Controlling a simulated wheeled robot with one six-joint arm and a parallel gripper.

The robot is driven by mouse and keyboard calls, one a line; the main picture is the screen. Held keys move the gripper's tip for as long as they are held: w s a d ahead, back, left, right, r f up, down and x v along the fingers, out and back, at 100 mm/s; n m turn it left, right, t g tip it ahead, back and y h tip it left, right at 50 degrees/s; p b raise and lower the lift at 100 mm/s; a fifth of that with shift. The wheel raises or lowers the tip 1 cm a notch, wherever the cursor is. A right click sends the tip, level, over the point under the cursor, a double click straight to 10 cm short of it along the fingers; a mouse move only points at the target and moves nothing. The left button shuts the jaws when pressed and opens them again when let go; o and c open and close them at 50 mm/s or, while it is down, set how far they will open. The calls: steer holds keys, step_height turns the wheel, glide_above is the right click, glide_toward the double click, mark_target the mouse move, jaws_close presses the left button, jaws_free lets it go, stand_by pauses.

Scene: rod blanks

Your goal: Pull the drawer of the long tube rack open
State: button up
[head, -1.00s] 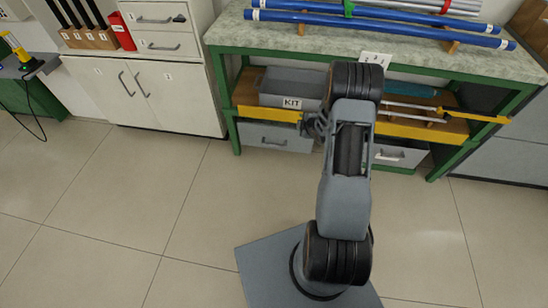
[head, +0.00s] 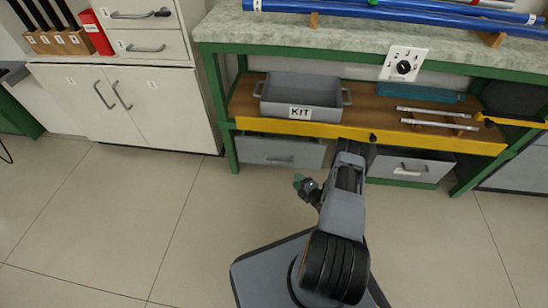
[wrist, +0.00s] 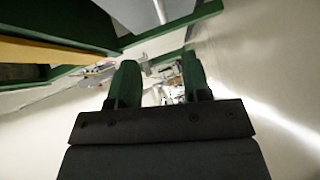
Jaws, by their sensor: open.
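The long tube rack is a green-framed bench (head: 215,110) with long blue tubes (head: 400,12) on its top. Below its yellow-edged shelf are two grey drawer fronts, a left one (head: 262,146) and a right one (head: 432,168), each with a bar handle. I cannot tell whether either stands ajar. My gripper (head: 303,184) is low in front of the rack, below the left drawer and apart from it. In the wrist view its two green fingers (wrist: 158,75) are spread and empty. Green frame bars and a grey panel, perhaps a drawer front, show above them there.
A grey KIT tray (head: 330,90) and light rods (head: 440,112) lie on the shelf. A dial plate (head: 403,64) is at the bench edge. A white cabinet (head: 150,105) with a red binder (head: 96,32) stands left. Floor in front is clear.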

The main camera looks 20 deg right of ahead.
mark_target(278, 163)
steer(key=b+x, duration=0.5)
steer(key=x, duration=0.9)
steer(key=shift+w+f, duration=0.1)
steer(key=shift+w, duration=0.25)
steer(key=shift+c, duration=0.3)
jaws_close()
